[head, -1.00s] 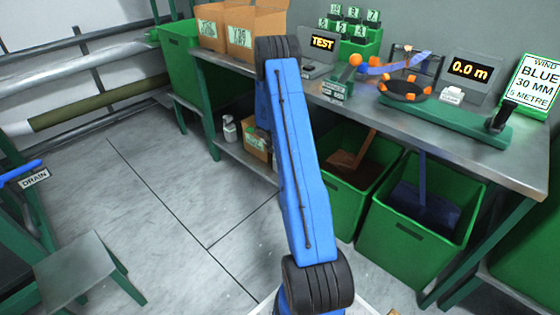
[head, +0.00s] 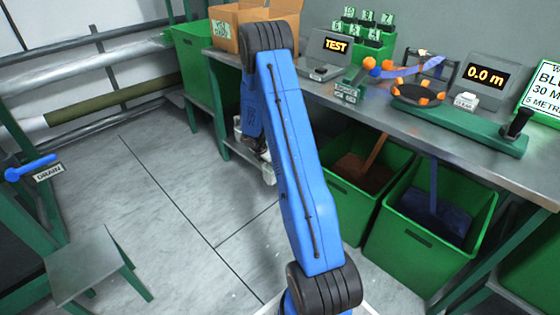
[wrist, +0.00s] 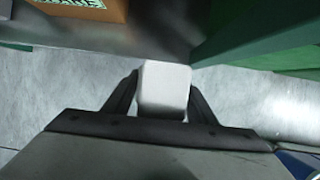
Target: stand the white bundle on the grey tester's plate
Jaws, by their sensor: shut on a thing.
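The white bundle (wrist: 164,90) is in the wrist view, a pale block with rounded edges between the two dark fingers of my gripper (wrist: 164,84). The fingers are shut on its sides. The floor shows around and beyond it. The grey tester (head: 330,52) stands on the bench in the head view, its screen reading TEST. Its dark plate (head: 320,74) sits low at its front and looks empty. In the head view my blue arm hides most of the lower shelf, and I cannot make out the bundle there.
An open cardboard box (head: 226,22) stands left of the tester, green numbered holders (head: 368,38) behind it. Green bins (head: 425,225) stand under the bench. A cardboard box (wrist: 90,8) and a green surface (wrist: 255,35) are near my gripper in the wrist view.

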